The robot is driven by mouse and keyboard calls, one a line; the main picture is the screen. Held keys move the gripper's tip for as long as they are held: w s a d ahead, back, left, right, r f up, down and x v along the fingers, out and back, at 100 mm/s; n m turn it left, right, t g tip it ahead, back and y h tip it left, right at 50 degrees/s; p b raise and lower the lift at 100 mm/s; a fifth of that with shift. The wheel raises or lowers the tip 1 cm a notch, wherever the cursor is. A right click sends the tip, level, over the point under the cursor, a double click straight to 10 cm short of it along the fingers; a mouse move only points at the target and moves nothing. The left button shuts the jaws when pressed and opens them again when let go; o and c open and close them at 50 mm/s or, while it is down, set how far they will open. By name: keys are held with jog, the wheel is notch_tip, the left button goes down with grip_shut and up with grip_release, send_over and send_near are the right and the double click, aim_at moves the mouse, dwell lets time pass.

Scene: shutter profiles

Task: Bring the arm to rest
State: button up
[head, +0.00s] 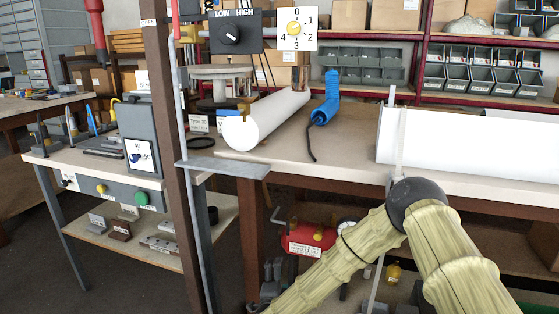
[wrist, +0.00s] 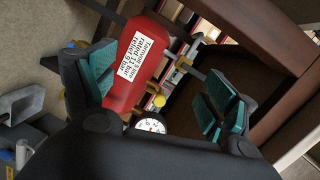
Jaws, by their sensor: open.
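My gripper (wrist: 160,86) is open in the wrist view, its two teal-padded fingers spread wide with nothing held between them. Past the fingers a red tank (wrist: 140,55) with a white label shows, and a round gauge (wrist: 151,125) is below it. The same red tank (head: 308,240) is under the bench in the head view. My arm, in a pale yellow sleeve, bends at a dark joint in front of the bench's edge at lower right. The gripper itself does not show in the head view.
A white roll (head: 265,120) and a blue coiled hose (head: 325,98) lie on the bench (head: 350,150). A long white piece (head: 470,142) lies at its right. Bins (head: 480,70) line the back shelves.

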jog(key=s+d+f+n+g+y, duration=0.2)
jog(key=s+d+f+n+g, duration=0.25)
jog(key=s+f, duration=0.55)
jog(key=s+d+f+n+g+y, duration=0.25)
jog(key=s+f+n, duration=0.45)
jog(key=s, duration=0.5)
jog(key=s+d+f+n+g+h, duration=0.1)
jog(key=s+d+n+g, duration=0.15)
jog(key=s+d, duration=0.55)
jog(key=s+d+f+n+g+h, duration=0.1)
jog(key=s+d+g, duration=0.25)
jog(key=s, duration=0.75)
jog(key=s+d+f+n+g, duration=0.1)
jog(key=s+d+n+g, duration=0.3)
jog(key=s, duration=0.6)
notch_tip(320, 180, up, 27)
jog(key=m+t+p, duration=0.1)
jog(key=m+p, duration=0.1)
jog(key=p, duration=2.5)
jog(key=shift+w+d, duration=0.2)
jog(key=shift+d, duration=0.2)
